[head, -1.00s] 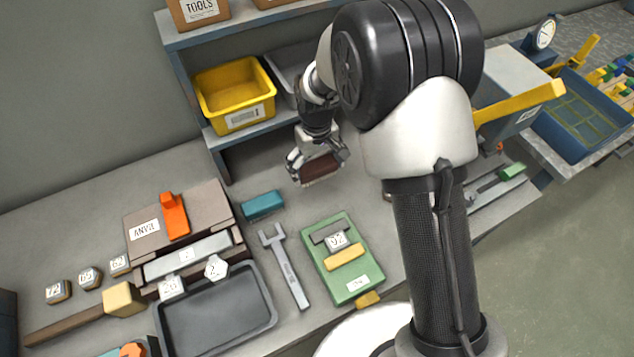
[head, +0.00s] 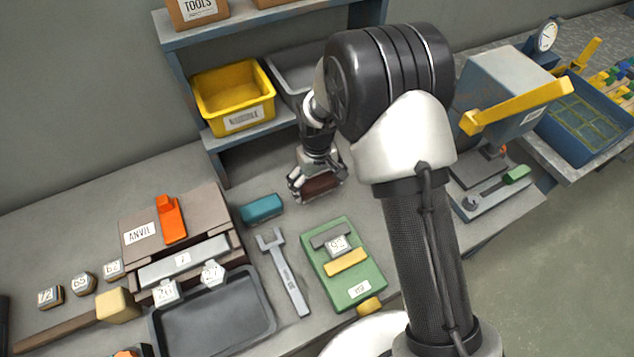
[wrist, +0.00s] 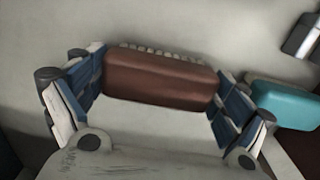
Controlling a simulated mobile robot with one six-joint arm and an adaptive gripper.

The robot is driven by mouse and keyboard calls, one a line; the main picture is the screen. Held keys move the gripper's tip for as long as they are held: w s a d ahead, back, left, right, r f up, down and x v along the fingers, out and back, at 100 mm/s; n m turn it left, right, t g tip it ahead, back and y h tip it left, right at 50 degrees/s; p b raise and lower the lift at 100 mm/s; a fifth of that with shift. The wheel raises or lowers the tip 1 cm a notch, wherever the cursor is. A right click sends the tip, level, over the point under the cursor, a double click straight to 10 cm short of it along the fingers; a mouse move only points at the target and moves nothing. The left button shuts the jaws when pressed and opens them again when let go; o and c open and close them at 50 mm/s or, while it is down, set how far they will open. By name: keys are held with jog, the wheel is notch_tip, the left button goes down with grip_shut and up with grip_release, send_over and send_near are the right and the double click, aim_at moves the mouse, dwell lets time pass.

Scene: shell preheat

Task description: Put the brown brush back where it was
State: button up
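The brown brush (head: 321,188) is in my gripper (head: 317,190), over the back of the workbench, below the shelf. In the wrist view the brush (wrist: 160,78) lies crosswise between the two fingers (wrist: 158,92), with a blue pad against each end. A row of pale bristles shows along its far edge. My gripper is shut on the brush. The brush is at or very close to the bench top; I cannot tell whether it touches.
A green tray (head: 371,285) and a grey wrench (head: 285,275) lie nearer the front. The shelf with a yellow bin (head: 232,95) stands behind.

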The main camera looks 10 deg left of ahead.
aim_at(318, 182)
jog(key=shift+o, duration=0.5)
notch_tip(318, 182, up, 12)
jog(key=p, duration=0.3)
jog(key=shift+r+p, duration=0.2)
jog(key=shift+p, duration=0.15)
jog(key=s+d+r+m+t, duration=0.15)
jog(key=s+d+r, duration=0.25)
jog(key=d+r, duration=0.4)
jog(key=s+d+r+m+t, duration=0.15)
jog(key=s+d+r, duration=0.35)
jog(key=r, duration=0.5)
jog(key=s+d+r+m, duration=0.2)
jog(key=s+d, duration=0.3)
jog(key=s, duration=0.2)
jog(key=s+d+r+m+t, duration=0.1)
jog(key=s+d+r+m, duration=0.1)
jog(key=s+d, duration=0.3)
jog(key=s, duration=0.2)
jog(key=shift+s+t, duration=0.3)
jog(key=shift+s, duration=0.1)
